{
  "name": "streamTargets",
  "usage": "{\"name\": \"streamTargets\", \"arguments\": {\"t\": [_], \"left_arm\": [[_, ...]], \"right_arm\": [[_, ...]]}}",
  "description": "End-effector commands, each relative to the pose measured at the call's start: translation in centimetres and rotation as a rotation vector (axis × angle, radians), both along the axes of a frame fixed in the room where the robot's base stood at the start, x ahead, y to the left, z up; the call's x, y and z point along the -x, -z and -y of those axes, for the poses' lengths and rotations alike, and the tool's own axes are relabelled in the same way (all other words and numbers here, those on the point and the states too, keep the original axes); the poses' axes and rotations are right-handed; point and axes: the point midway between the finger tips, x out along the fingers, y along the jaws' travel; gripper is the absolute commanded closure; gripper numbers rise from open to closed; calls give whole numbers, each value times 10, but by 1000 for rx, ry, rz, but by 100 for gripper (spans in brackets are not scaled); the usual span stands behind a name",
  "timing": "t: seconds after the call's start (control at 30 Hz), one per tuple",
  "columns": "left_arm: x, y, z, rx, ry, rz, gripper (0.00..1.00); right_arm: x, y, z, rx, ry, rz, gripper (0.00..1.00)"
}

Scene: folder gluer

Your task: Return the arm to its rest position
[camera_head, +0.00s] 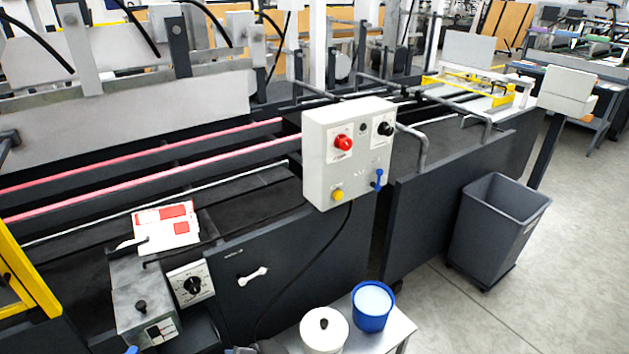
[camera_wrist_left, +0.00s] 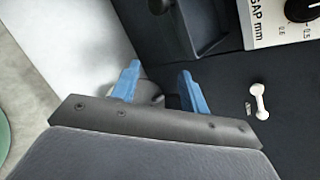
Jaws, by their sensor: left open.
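My left gripper (camera_wrist_left: 160,82) shows in the left wrist view with two blue fingers spread apart. No held object can be made out between them; a grey rounded shape shows behind the fingers, too blurred to name. The gripper is close to the dark side panel of the machine, with the white handle (camera_wrist_left: 259,101) to its right and the gap dial (camera_wrist_left: 302,8) at the upper right. In the head view, only dark shapes and a small blue spot show at the bottom edge, and I cannot tell whether they are my arm. My right gripper is not in view.
A grey control box (camera_head: 350,150) with red and yellow buttons stands on the machine. A white lidded pot (camera_head: 324,332) and a blue container (camera_head: 371,308) stand on a small light table (camera_head: 398,333). A grey bin (camera_head: 492,235) stands on the floor at right, beside open floor.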

Motion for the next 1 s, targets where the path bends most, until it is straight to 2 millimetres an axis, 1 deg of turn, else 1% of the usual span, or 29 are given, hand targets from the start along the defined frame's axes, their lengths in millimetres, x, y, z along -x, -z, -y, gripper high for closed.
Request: {"name": "streamTargets", "arguments": {"t": [0.03,0.2,0.3,0.4,0.5,0.7,1.0], "left_arm": [[20,-4,-3,105,-74,36,55],[78,-21,-4,461,-352,151,55],[110,-36,-1,645,-518,197,55],[134,-51,3,782,-651,225,55],[153,-63,7,879,-752,237,55],[180,-85,14,1016,-905,246,55],[205,-107,21,1129,-1047,244,55]], "right_arm": [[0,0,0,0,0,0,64],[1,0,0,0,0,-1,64],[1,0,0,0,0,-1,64],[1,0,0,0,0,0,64],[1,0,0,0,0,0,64],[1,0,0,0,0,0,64],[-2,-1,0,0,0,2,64]]}}
